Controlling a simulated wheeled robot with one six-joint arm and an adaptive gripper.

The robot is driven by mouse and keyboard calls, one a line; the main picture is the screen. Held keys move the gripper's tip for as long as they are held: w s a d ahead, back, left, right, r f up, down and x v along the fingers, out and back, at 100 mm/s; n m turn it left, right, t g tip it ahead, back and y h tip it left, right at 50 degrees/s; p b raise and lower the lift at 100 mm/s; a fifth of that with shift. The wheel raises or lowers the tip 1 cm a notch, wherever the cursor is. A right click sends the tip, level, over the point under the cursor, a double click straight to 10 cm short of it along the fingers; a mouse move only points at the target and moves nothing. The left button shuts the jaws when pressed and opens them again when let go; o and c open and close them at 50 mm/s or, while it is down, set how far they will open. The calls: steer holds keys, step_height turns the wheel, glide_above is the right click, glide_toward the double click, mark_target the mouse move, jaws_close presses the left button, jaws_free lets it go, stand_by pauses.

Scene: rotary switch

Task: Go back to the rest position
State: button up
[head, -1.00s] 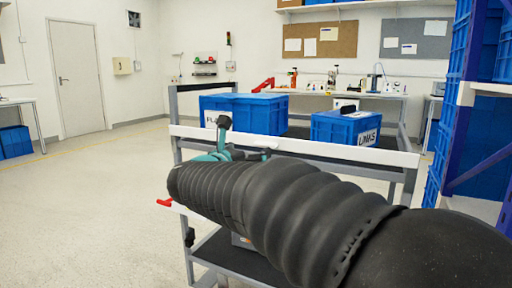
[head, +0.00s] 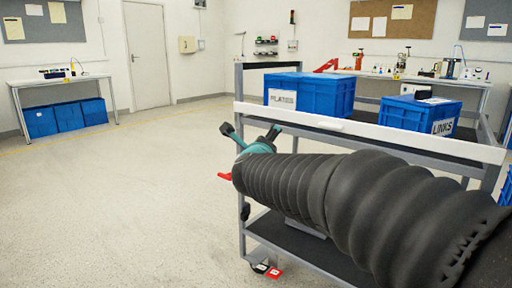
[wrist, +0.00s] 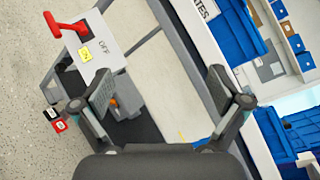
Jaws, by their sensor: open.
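My gripper (head: 250,136) is at the end of my black-sleeved arm, in front of the cart's left end. In the wrist view my gripper (wrist: 161,86) has its two fingers wide apart with nothing between them. The rotary switch's red handle (wrist: 68,25) is at the upper left of that view, on a pale plate (wrist: 112,50) marked OFF, with a yellow label reading ON. The handle is apart from the fingers. In the head view a small red part (head: 225,176), which looks like the handle, shows left of my arm; the plate is hidden there.
The grey cart (head: 345,128) carries a blue PLATES crate (head: 325,97) and a blue LINKS crate (head: 412,112) on top. A workbench (head: 60,80) with blue boxes under it stands at the far left. The floor on the left is clear.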

steer(key=s+a+f+n+g+y, duration=0.3)
steer(key=s+a+f+n+y, duration=0.3)
steer(key=n, duration=0.7)
steer(key=s+d+f+n+g+p, duration=0.25)
steer(key=s+f+n+g, duration=0.3)
steer(key=s+n, duration=0.45)
steer(key=s+d+f+n+g+h+p, duration=0.1)
steer(key=s+d+n+g+h+p, duration=0.1)
steer(key=s+d, duration=1.4)
steer(key=shift+s+d+f+n+g+h+p, duration=0.15)
steer(key=shift+s+d+n+g+h+p, duration=0.15)
steer(key=shift+s+n+h+p, duration=1.35)
steer(key=shift+s+m+y+b, duration=0.5)
steer(key=shift+m+y, duration=0.15)
steer(key=shift+m, duration=0.1)
